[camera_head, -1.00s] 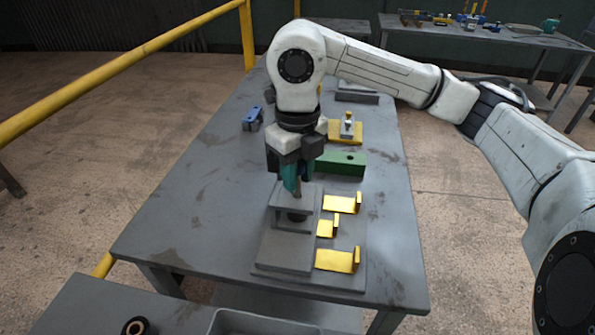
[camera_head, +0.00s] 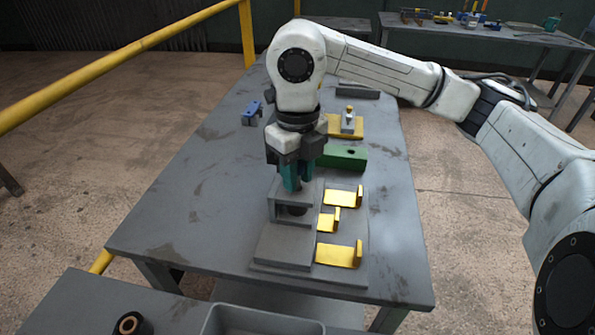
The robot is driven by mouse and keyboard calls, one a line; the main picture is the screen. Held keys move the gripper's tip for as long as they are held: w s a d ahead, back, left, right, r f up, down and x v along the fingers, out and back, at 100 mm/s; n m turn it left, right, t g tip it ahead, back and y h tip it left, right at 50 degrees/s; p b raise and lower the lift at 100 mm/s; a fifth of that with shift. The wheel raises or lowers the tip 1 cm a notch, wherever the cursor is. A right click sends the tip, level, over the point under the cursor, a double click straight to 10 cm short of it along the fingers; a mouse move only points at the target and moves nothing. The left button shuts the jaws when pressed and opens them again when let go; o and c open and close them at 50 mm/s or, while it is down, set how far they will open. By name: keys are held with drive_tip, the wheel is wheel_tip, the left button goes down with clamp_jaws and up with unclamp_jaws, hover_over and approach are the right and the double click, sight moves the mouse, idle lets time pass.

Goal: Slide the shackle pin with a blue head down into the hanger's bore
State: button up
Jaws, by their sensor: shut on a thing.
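My gripper (camera_head: 291,187) points down at the top of the grey hanger (camera_head: 277,208), its teal fingertips close to the upper plate. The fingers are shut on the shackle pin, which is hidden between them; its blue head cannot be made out. The bore in the hanger's top is also hidden by the fingers. A dark round part shows inside the hanger's opening, under the upper plate. I cannot tell how far the pin sits in the bore.
Yellow brackets (camera_head: 340,255) stand right of the hanger on the same grey base. A green block (camera_head: 343,157) lies behind, with a yellow fixture (camera_head: 338,129) beyond. A blue-topped clamp (camera_head: 252,113) stands at back left. The table's left side is clear.

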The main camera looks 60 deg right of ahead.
drive_tip(key=shift+f+b, duration=0.3)
drive_tip(key=o, duration=1)
drive_tip(key=shift+c, duration=0.2)
drive_tip(key=shift+o, duration=0.4)
drive_tip(key=o, duration=0.4)
drive_tip(key=shift+r, duration=0.1)
drive_tip(key=shift+r+p, duration=1.5)
drive_tip(key=shift+r, duration=1.95)
drive_tip(key=shift+f, duration=0.1)
